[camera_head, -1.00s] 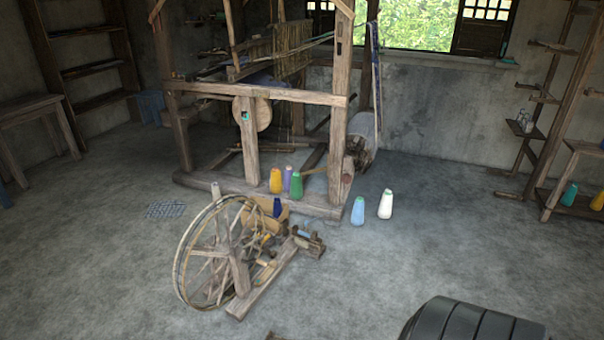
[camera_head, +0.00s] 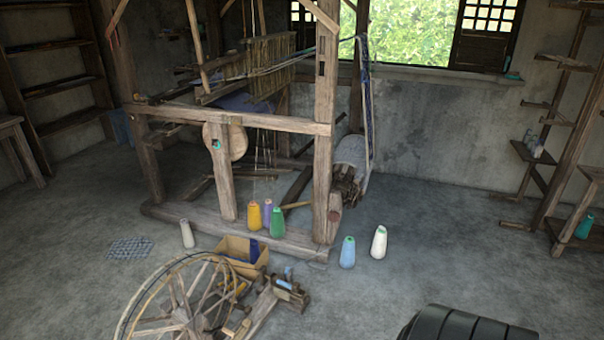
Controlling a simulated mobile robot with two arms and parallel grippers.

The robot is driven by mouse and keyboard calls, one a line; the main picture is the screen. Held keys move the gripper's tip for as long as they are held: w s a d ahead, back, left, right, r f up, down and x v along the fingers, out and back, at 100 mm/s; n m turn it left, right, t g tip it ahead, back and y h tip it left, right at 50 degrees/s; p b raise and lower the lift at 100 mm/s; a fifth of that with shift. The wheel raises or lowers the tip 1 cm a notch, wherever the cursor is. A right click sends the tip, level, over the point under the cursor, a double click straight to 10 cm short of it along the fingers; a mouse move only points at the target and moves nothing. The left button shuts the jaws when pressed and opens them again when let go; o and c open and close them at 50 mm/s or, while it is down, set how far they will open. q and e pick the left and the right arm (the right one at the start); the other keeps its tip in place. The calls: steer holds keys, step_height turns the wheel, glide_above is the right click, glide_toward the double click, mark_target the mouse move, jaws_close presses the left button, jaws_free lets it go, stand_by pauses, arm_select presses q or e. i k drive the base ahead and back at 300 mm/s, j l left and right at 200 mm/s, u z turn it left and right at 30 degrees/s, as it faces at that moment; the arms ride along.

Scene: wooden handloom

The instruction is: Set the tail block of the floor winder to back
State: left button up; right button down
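The floor winder stands on the floor at the lower left, with a large spoked wheel (camera_head: 178,312) and a wooden base. Its tail block (camera_head: 290,290), a small wooden piece with a bluish part on top, appears to be at the right end of the base. I cannot tell its setting at this distance. The lower part of the wheel is cut off by the picture's bottom edge. Neither of my grippers is in view.
The wooden handloom (camera_head: 240,120) stands behind the winder. A cardboard box (camera_head: 243,258) is just behind the winder. Yarn cones, including a light blue one (camera_head: 347,253) and a white one (camera_head: 379,243), stand on the floor. The floor at right is mostly clear.

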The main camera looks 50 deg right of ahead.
mark_target(296, 286)
steer(key=i+l, duration=0.15)
steer(key=l, duration=0.3)
steer(key=i+l, duration=0.15)
steer(key=l, duration=0.3)
steer(key=i+l, duration=0.15)
steer(key=l, duration=0.3)
steer(key=i+l, duration=0.15)
steer(key=l, duration=0.3)
steer(key=i+l, duration=0.15)
steer(key=l, duration=0.3)
steer(key=i+l, duration=0.15)
steer(key=l, duration=0.3)
steer(key=i+l, duration=0.1)
steer(key=l, duration=0.35)
steer(key=i+l, duration=0.15)
steer(key=l, duration=0.3)
